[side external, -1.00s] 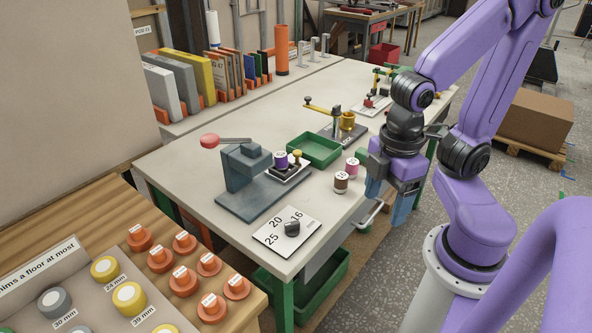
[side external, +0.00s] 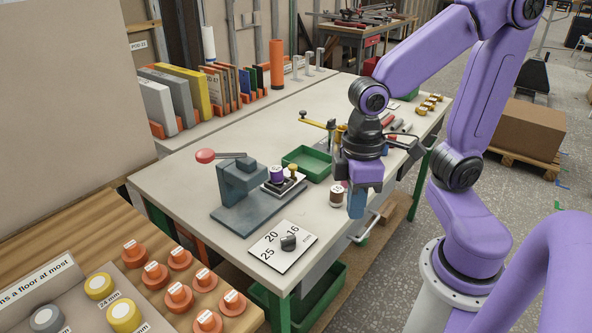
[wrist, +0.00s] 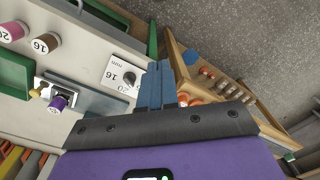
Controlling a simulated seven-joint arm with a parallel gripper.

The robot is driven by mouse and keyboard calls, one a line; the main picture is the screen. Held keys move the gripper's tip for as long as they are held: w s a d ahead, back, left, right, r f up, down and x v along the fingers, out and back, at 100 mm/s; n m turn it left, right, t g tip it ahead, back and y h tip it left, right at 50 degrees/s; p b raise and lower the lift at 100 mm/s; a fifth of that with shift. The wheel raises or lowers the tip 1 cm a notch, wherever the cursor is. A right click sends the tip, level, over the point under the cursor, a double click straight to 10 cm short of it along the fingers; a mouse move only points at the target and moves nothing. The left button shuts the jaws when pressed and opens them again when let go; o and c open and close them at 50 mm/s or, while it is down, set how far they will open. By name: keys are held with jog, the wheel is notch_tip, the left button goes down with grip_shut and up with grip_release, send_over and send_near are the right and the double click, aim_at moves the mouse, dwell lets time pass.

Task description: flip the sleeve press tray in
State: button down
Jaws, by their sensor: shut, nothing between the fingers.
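The sleeve press (side external: 238,182) is a blue-grey block on a flat base, with a red ball-ended lever on top. Its small tray (side external: 292,187) sticks out on the right of the block. It carries a purple spool-like piece (side external: 277,174) and a brass knob (side external: 292,169). The wrist view also shows the tray (wrist: 42,82) and purple piece (wrist: 57,102) at left. My gripper (side external: 356,212) is shut and empty, pointing down near the table's front edge, right of the press and apart from it. Its blue fingers (wrist: 155,66) show together in the wrist view.
A brown-topped spool (side external: 336,195) stands between the tray and my gripper. A green bin (side external: 308,163) is behind the tray. A number plate with a dark knob (side external: 289,242) lies in front of the press. Orange-based pieces (side external: 180,296) fill the wooden bench at lower left.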

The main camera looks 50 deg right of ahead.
jog(key=w+d+m+g, duration=0.1)
jog(key=w+m, duration=0.7)
jog(key=w, duration=0.3)
jog(key=m+y, duration=0.3)
jog(key=m, duration=0.9)
send_over(294, 181)
jog(key=s+a, duration=0.3)
jog(key=a, duration=0.2)
notch_tip(294, 181, down, 4)
jog(key=w+d+f+m+t+y, duration=0.1)
jog(key=w+d+f+m, duration=0.1)
jog(key=d+m, duration=0.4)
jog(key=w+d, duration=0.1)
jog(key=d, duration=0.4)
jog(key=shift+w+f+m, duration=0.2)
jog(key=shift+f+m, duration=0.1)
jog(key=shift+d, duration=0.1)
jog(key=x, duration=1)
jog(key=shift+w, duration=0.1)
